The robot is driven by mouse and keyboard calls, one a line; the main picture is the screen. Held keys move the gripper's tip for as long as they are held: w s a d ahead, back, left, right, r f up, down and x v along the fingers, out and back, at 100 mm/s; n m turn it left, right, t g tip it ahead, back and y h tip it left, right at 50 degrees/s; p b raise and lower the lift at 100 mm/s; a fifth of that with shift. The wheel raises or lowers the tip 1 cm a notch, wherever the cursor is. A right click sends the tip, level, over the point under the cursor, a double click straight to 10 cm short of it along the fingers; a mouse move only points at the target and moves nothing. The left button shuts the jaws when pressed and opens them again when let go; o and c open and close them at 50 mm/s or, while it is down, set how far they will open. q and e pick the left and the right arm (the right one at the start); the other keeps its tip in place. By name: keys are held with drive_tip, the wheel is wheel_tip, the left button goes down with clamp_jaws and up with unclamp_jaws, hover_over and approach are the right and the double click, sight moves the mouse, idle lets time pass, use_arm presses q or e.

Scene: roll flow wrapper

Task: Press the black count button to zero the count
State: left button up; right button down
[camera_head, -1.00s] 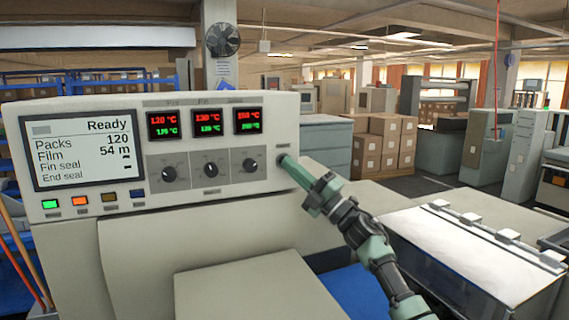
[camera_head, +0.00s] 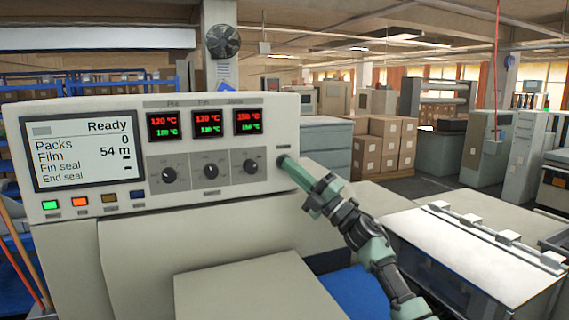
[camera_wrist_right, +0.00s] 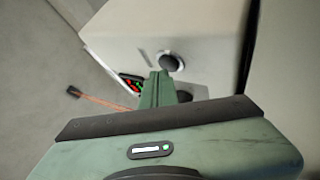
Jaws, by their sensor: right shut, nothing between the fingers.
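The control panel (camera_head: 215,190) faces me. Its display (camera_head: 83,148) reads Ready, Packs 0, Film 54 m. My right gripper (camera_head: 288,163) is shut and empty, with its fingertips at the panel's right end. In the head view they cover the spot where the count button sits. In the right wrist view the black round button (camera_wrist_right: 171,62) with a pale ring shows just beyond the shut fingertips (camera_wrist_right: 157,78). I cannot tell whether they touch it. My left gripper is not in view.
Three dark knobs (camera_head: 210,170) and red-green temperature readouts (camera_head: 207,125) are left of my fingertips. Coloured buttons (camera_head: 80,201) line the panel's lower left. A clear-sided covered unit (camera_head: 475,255) stands at the right, with cardboard boxes (camera_head: 385,145) behind.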

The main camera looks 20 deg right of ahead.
drive_tip(key=shift+s, duration=0.5)
drive_tip(key=shift+s+a+p, duration=0.15)
drive_tip(key=shift+s+p, duration=0.3)
drive_tip(key=shift+s, duration=2.05)
